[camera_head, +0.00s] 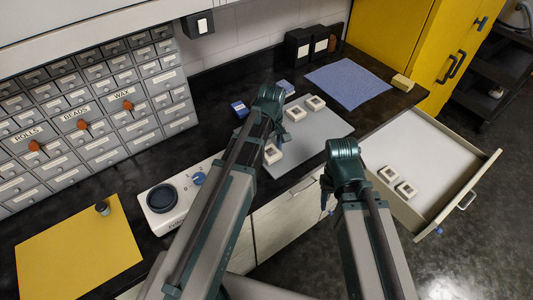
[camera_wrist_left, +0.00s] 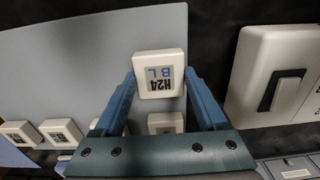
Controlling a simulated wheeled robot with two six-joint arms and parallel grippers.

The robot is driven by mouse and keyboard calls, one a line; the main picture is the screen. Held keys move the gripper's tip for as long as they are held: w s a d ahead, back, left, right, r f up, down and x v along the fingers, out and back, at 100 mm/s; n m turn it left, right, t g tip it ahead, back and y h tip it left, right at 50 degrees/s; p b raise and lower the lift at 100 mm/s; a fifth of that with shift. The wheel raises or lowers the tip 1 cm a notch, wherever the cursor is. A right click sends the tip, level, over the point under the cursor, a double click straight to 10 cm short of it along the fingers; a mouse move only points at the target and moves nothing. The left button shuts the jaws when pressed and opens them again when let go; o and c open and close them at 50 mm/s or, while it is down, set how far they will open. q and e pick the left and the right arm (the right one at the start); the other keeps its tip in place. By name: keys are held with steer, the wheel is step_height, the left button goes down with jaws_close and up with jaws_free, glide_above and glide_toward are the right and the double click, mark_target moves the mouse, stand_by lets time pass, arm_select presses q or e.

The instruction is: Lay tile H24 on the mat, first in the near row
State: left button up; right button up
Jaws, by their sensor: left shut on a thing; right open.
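Tile H24 (camera_wrist_left: 160,73) is a white square tile with "H24" and "BL" on its face. My left gripper (camera_wrist_left: 163,88) is shut on it, one blue finger on each side. In the head view the tile (camera_head: 272,154) is at the left part of the grey mat (camera_head: 318,130), near its front edge. I cannot tell whether it touches the mat. Other white tiles (camera_head: 315,103) (camera_head: 295,113) lie farther back on the mat; the left wrist view shows one (camera_wrist_left: 165,122) behind H24. My right gripper (camera_head: 327,207) is open, in front of the counter, mostly hidden by its arm.
An open drawer (camera_head: 425,150) at right holds two white tiles (camera_head: 388,174) (camera_head: 406,189). A blue cloth (camera_head: 347,83) lies behind the mat. A white device with a dark round dish (camera_head: 162,198) stands left of my left arm.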

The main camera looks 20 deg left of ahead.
mark_target(270, 152)
arm_select(q)
steer(key=shift+a+f, duration=0.15)
steer(key=shift+f, duration=0.15)
arm_select(e)
steer(key=shift+a+f, duration=0.1)
steer(key=shift+f, duration=0.15)
arm_select(q)
steer(key=shift+f, duration=0.15)
steer(key=o, duration=1.5)
steer(key=shift+c, duration=0.2)
arm_select(e)
steer(key=shift+f, duration=0.1)
arm_select(q)
step_height(270, 152, up, 12)
steer(key=r+p, duration=0.1)
steer(key=p, duration=1.1)
steer(key=s+d+m+y, duration=0.1)
steer(key=s+d+m, duration=0.9)
steer(key=s+m, duration=0.4)
steer(key=shift+s+d+f, duration=0.15)
steer(key=shift+d+f, duration=0.05)
steer(key=shift+d, duration=0.15)
arm_select(e)
step_height(270, 152, up, 12)
